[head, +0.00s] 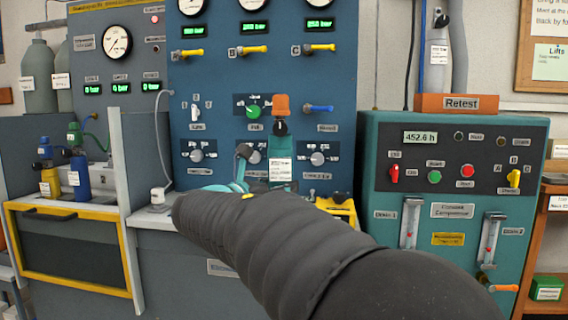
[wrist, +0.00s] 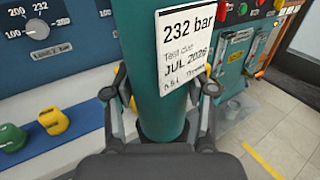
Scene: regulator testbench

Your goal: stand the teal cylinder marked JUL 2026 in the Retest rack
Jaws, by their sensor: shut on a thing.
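The teal cylinder (head: 281,149) is upright in front of the blue test panel, with a black neck, an orange top and a white label. In the wrist view the cylinder (wrist: 160,118) fills the middle, and its label reads 232 bar and JUL 2026. My gripper (wrist: 161,92) has a finger on either side of the cylinder and is shut on it. In the head view my dark arm hides the cylinder's lower part and most of the gripper.
The compressor cabinet (head: 520,205) has switches and gauges on its front. Blue and yellow cylinders (head: 78,172) stand in a bay at left. Yellow (wrist: 53,120) and green (wrist: 13,136) objects lie beside the held cylinder in the wrist view.

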